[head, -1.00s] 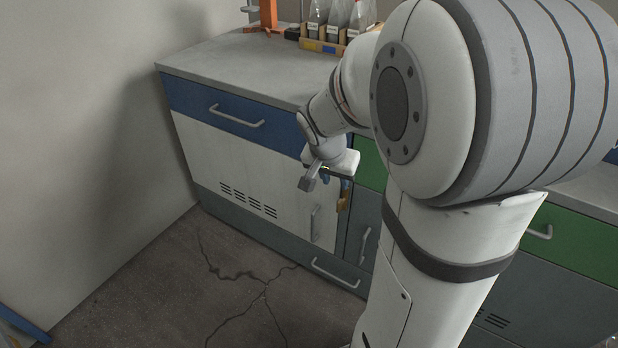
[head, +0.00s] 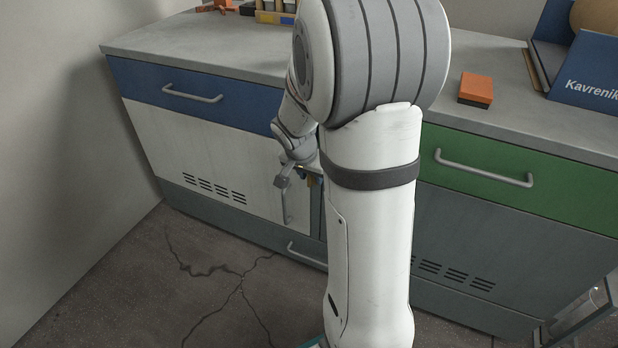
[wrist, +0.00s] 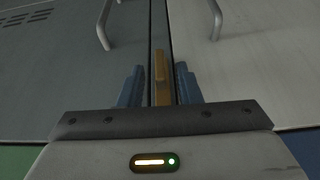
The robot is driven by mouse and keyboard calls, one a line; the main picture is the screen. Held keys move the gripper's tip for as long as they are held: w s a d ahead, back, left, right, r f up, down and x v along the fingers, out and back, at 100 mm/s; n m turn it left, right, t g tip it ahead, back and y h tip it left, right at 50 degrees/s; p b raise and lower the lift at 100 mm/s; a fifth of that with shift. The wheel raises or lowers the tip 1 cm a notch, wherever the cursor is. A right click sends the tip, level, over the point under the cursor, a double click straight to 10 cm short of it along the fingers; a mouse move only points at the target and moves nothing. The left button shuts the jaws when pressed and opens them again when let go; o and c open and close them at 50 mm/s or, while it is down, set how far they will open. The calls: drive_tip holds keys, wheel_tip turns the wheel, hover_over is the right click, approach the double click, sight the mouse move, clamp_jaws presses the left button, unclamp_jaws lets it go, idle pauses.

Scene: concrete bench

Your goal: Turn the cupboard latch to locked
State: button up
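The cupboard has a white door (head: 195,145) with vent slots and an upright handle. The yellow-brown latch (wrist: 162,82) shows in the wrist view as a bar lying along the dark seam between the white door and a grey door (wrist: 70,60). My gripper (wrist: 159,86) has its two blue fingers on either side of the latch, with narrow gaps visible. I cannot tell whether either finger touches it. In the head view my gripper (head: 301,172) is at the cupboard front, and a small part of the latch (head: 316,179) shows beside it, mostly hidden by my arm.
A blue drawer (head: 190,94) is above the white door, and a green drawer (head: 480,178) is to the right. The grey benchtop (head: 500,70) holds an orange-and-dark block (head: 476,88) and a blue book (head: 590,85). Door handles (wrist: 104,25) stick out near the latch.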

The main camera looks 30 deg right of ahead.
drive_tip(key=shift+c, duration=0.3)
clamp_jaws()
drive_tip(key=shift+a, duration=0.1)
drive_tip(key=shift+w+a+f+g+h+b, duration=0.1)
drive_tip(key=shift+w+f+g+h+b, duration=0.1)
drive_tip(key=shift+g+h+b, duration=0.6)
drive_tip(key=n+g+h+p, duration=0.1)
drive_tip(key=g+h, duration=0.2)
drive_tip(key=f+n+g+h+p, duration=0.1)
drive_tip(key=n+g+h+p, duration=0.1)
drive_tip(key=g+h, duration=0.1)
drive_tip(key=w+n+g+h+p, duration=0.1)
drive_tip(key=g+h+p, duration=0.1)
drive_tip(key=g+h, duration=0.2)
drive_tip(key=shift+a+f, duration=0.2)
drive_tip(key=shift+a, duration=0.15)
drive_tip(key=shift+n+h, duration=0.3)
idle(0.3)
